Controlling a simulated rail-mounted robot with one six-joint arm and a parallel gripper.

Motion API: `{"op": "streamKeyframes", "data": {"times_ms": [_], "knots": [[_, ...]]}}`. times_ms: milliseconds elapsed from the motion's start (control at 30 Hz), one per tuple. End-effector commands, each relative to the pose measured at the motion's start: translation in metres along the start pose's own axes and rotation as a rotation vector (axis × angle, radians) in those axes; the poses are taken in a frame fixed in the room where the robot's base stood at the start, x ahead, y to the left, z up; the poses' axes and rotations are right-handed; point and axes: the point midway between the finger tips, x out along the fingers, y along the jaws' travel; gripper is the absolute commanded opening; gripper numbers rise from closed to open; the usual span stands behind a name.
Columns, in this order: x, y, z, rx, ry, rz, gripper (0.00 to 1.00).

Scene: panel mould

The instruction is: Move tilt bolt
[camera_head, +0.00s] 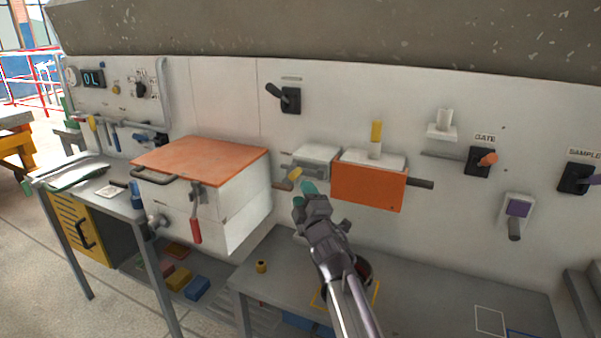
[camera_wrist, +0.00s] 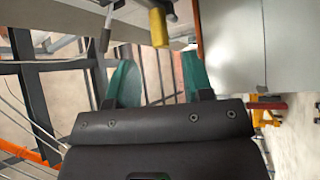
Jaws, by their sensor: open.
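A yellow-ended handle (camera_head: 295,173) sticks out from the grey box (camera_head: 314,160) on the wall panel. It may be the tilt bolt, but I read no label on it. In the wrist view a yellow cylinder (camera_wrist: 158,27) shows ahead of and between the finger lines. My gripper (camera_head: 303,194), with teal fingertips, is just below and right of the yellow handle in the head view. In the wrist view my gripper (camera_wrist: 160,78) is open, with nothing between its fingers.
An orange-fronted box (camera_head: 368,184) with a dark side rod stands close to the right. A white cabinet with an orange lid (camera_head: 200,159) is to the left. A grey bench (camera_head: 420,295) lies below. A dark-tipped rod (camera_wrist: 105,35) is near the left finger.

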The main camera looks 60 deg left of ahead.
Motion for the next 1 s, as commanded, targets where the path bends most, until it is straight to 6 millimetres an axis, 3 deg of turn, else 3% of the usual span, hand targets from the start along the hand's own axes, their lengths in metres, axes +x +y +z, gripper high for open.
{"op": "streamKeyframes", "data": {"times_ms": [33,200,333,633,1000], "knots": [[0.016,0.003,0.000,-0.001,0.000,0.000,0.47],[0.058,0.003,0.000,0.000,-0.001,-0.001,0.47],[0.078,0.002,0.000,-0.001,-0.002,-0.001,0.47],[0.082,0.000,0.001,-0.001,-0.002,0.000,0.46],[0.081,0.001,0.001,-0.001,-0.002,0.000,0.11]]}}
